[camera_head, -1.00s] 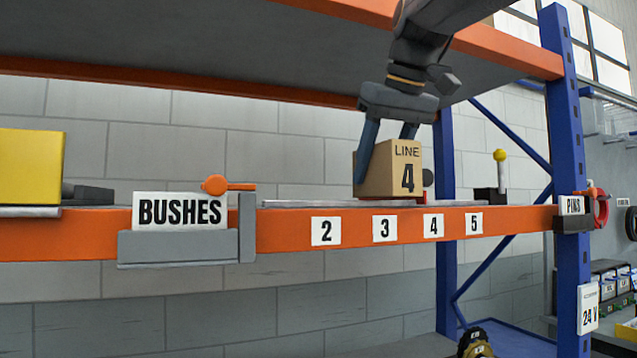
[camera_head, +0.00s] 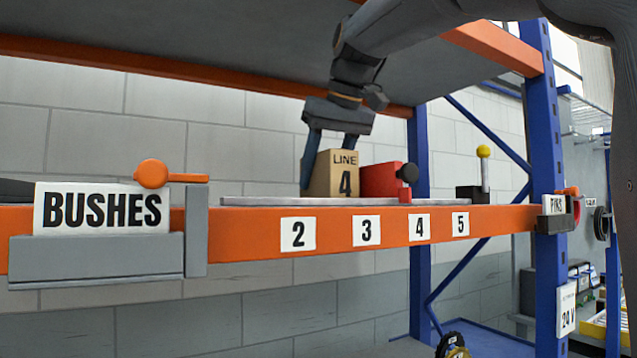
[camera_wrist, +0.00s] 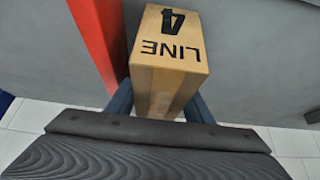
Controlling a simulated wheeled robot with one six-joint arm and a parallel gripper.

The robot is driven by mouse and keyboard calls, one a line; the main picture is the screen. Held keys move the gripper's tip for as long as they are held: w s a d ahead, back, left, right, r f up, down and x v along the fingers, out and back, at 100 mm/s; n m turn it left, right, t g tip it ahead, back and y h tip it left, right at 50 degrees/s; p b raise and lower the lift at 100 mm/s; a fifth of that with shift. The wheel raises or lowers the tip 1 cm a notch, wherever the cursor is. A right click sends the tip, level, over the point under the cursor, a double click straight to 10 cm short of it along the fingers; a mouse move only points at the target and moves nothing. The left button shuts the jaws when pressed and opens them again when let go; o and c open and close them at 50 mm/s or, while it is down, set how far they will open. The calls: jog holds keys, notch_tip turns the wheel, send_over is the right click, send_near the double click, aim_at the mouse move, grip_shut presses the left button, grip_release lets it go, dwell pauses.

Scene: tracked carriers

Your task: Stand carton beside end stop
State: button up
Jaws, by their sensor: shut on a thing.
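The tan carton (camera_head: 334,176) is marked LINE 4 and stands upright at the pale rail (camera_head: 240,202), above the stretch between labels 2 and 3. Whether its base touches the rail is unclear. My gripper (camera_head: 328,160) reaches down from above and is shut on the carton; one finger shows at its left side and the other is partly hidden. The wrist view shows the carton (camera_wrist: 165,60) between both fingers. A dark block with a yellow-knobbed post (camera_head: 472,193), possibly the end stop, stands at the rail's right end.
A grey bracket with an orange knob (camera_head: 153,173) and the BUSHES sign (camera_head: 102,208) are at left. The upper shelf (camera_head: 190,52) hangs overhead. Rail left of the carton is clear.

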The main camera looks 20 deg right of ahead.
jog(key=shift+s+f, duration=0.25)
jog(key=shift+s, duration=0.1)
jog(key=shift+w+a, duration=0.1)
jog(key=shift+a, duration=0.1)
jog(key=shift+f+b, duration=0.15)
jog(key=shift+b, duration=0.15)
jog(key=o, duration=1.3)
